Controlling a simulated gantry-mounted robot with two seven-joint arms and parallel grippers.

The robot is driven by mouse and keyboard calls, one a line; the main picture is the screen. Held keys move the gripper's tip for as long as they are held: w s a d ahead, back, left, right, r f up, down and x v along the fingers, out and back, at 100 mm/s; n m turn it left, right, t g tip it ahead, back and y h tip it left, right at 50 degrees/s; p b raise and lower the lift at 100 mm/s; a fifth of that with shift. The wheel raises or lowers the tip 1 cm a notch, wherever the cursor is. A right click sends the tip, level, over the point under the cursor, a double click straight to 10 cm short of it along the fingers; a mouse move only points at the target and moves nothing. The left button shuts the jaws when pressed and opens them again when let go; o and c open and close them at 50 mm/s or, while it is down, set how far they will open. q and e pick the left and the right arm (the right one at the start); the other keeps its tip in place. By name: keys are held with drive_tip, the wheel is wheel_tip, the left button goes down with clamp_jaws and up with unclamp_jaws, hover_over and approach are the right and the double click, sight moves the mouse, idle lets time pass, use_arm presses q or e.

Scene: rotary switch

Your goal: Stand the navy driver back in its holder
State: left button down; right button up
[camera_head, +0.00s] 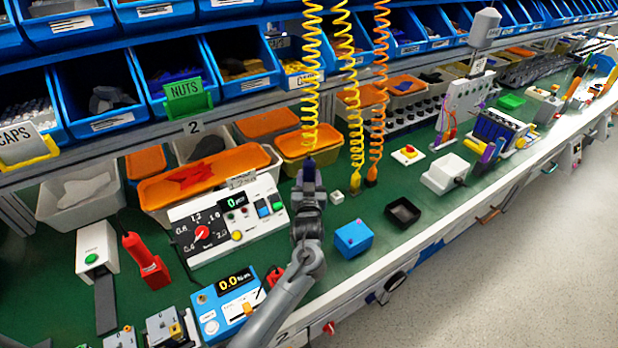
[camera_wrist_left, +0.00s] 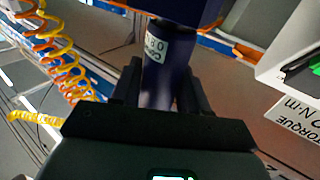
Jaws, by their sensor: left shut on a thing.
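The navy driver (camera_head: 308,172) is upright in my left gripper (camera_head: 308,192), below the hanging yellow coiled cord, over the bench behind the blue block. The left wrist view shows the driver's dark body (camera_wrist_left: 170,75) with a white label, between the two black fingers, which are shut on it. A blue block (camera_head: 353,238) stands on the green mat to the right of my left arm; it may be the holder, but I cannot make out an opening for certain. The driver is apart from it. My right gripper is not in view.
A white torque panel (camera_head: 229,222) stands left of the gripper. A black open tray (camera_head: 402,212) and a white box (camera_head: 447,174) lie to the right. A red tool (camera_head: 146,260) is at the left. Yellow and orange coiled cords (camera_head: 378,100) hang nearby. Green mat around the tray is free.

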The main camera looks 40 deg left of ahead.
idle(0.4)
use_arm(q)
drive_tip(key=shift+f, duration=0.35)
idle(0.6)
drive_tip(key=shift+c, duration=2.4)
unclamp_jaws()
drive_tip(key=shift+f, duration=0.1)
drive_tip(key=shift+f, duration=0.1)
drive_tip(key=p+v, duration=0.2)
drive_tip(key=v, duration=0.5)
drive_tip(key=shift+s+d, duration=0.2)
